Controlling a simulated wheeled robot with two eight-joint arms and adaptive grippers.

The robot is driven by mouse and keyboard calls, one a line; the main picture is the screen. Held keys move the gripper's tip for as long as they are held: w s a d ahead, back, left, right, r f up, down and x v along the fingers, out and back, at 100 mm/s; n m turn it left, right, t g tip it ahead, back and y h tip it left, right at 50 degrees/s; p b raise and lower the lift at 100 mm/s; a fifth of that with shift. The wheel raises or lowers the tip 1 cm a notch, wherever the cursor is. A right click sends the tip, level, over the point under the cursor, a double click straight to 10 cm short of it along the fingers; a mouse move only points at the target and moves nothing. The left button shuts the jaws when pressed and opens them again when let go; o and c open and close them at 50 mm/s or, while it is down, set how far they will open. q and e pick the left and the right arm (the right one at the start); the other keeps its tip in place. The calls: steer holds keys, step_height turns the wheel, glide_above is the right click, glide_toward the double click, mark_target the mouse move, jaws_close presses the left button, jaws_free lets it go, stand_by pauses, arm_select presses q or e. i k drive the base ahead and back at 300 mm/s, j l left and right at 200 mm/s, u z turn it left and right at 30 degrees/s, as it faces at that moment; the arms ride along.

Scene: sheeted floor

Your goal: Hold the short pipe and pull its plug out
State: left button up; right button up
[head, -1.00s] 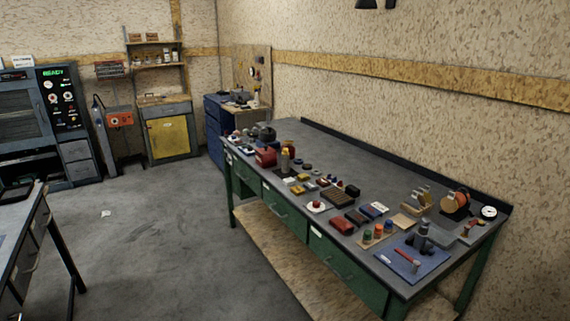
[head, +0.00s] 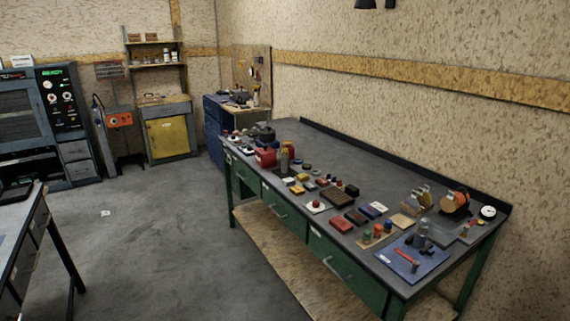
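Neither of my grippers is in view. Small grey upright parts (head: 421,236) stand on a blue mat (head: 427,261) at the near right end of the long workbench (head: 290,152). A smaller grey cylinder (head: 415,267) stands at the mat's front edge, near a red-handled tool (head: 403,254). The short pipe and its plug are too small to tell apart from these and other bench items.
The bench top carries many small items, including a red box (head: 265,157), a red pouch (head: 341,225) and an orange reel (head: 455,201). Another table (head: 22,238) stands at the left. The grey floor (head: 170,235) between is open. A yellow-doored cabinet (head: 167,138) stands at the back.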

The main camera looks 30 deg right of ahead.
mark_target(284, 159)
steer(key=i+z, duration=0.15)
steer(key=z, duration=0.25)
steer(key=i+z, duration=0.1)
steer(key=z, duration=0.3)
steer(key=i+j+z, duration=0.1)
steer(key=z, duration=0.3)
